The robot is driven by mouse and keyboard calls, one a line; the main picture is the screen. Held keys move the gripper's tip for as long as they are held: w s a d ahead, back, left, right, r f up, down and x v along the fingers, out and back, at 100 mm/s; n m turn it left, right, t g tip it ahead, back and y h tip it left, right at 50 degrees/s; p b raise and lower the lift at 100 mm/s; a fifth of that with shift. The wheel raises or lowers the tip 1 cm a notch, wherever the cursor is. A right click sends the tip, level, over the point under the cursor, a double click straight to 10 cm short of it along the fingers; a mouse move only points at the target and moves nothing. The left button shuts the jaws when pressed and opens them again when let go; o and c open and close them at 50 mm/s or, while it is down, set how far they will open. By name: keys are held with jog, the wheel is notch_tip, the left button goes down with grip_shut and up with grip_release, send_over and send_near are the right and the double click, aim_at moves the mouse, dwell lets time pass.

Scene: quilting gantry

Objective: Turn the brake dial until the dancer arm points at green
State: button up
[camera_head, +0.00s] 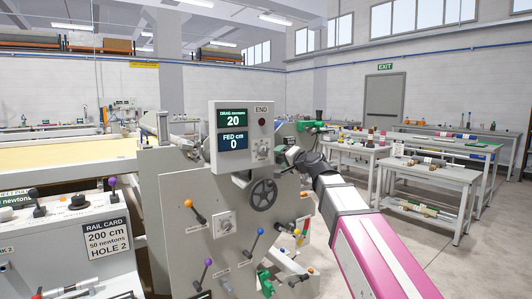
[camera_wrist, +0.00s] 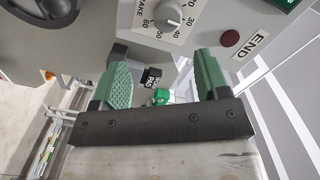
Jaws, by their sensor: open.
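The brake dial (camera_wrist: 168,14) is a grey round knob on a white numbered plate at the top of the wrist view; the plate's upper part is cut off. It appears smaller on the END box (camera_head: 262,150) in the head view. My gripper (camera_wrist: 163,70) is open, its two green ribbed fingers apart with nothing held between them. The dial lies beyond the fingertips, apart from them. In the head view my arm reaches in from the lower right to the machine's right side.
A display (camera_head: 233,117) reads DRAG 20, and one below (camera_head: 233,140) reads FED 0. A black handwheel (camera_head: 263,194), another dial (camera_head: 224,223) and several ball-ended levers crowd the machine's front. Workbenches (camera_head: 431,173) stand at right, with open floor before them.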

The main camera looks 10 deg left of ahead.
aim_at(266, 151)
jog(key=x, duration=0.7)
jog(key=r+x, duration=0.1)
jog(key=x, duration=0.2)
jog(key=shift+w+a+r, duration=0.1)
jog(key=shift+w+a, duration=0.1)
jog(key=shift+a, duration=0.2)
jog(key=shift+c, duration=0.4)
jog(key=c, duration=0.9)
